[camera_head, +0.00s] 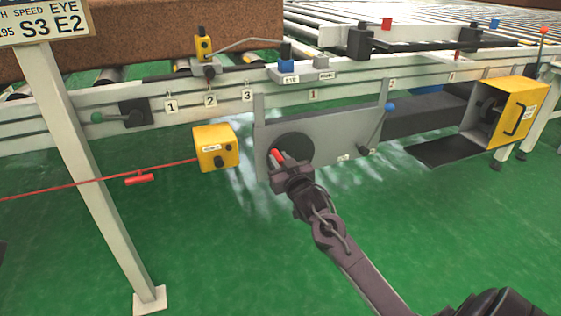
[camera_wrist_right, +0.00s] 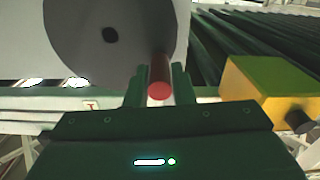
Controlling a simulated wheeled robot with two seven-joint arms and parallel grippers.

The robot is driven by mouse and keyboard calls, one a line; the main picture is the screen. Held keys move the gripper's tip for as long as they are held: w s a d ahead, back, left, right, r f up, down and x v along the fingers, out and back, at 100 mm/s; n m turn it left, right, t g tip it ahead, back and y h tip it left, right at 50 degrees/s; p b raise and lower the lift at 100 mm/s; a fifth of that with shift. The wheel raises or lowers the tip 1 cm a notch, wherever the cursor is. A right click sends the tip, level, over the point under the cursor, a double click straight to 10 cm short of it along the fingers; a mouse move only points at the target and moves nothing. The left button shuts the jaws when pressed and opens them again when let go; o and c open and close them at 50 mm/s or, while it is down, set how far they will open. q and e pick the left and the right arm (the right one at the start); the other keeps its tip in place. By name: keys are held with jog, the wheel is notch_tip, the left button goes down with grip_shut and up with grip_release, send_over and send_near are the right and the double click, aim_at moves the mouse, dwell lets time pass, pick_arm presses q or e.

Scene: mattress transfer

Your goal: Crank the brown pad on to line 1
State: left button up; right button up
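The brown pad (camera_head: 180,38) lies on the rollers at the upper left; its right end is near the top middle. The number plates 1 (camera_head: 171,106), 2 (camera_head: 211,100) and 3 (camera_head: 248,95) are on the rail below it. A dark crank disc (camera_head: 296,144) is on the grey panel, and also fills the top of the right wrist view (camera_wrist_right: 100,55). Its red handle (camera_wrist_right: 159,78) stands between the fingers of my right gripper (camera_head: 278,164), which look shut on it with no clear gap. My left gripper is not in view.
A yellow box (camera_head: 216,148) hangs left of the crank. A red cord (camera_head: 90,185) crosses at the left, near a pale signpost (camera_head: 75,140). A blue-knobbed lever (camera_head: 377,130) is right of the crank, and a yellow housing (camera_head: 515,112) farther right. The green floor in front is open.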

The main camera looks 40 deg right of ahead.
grip_shut()
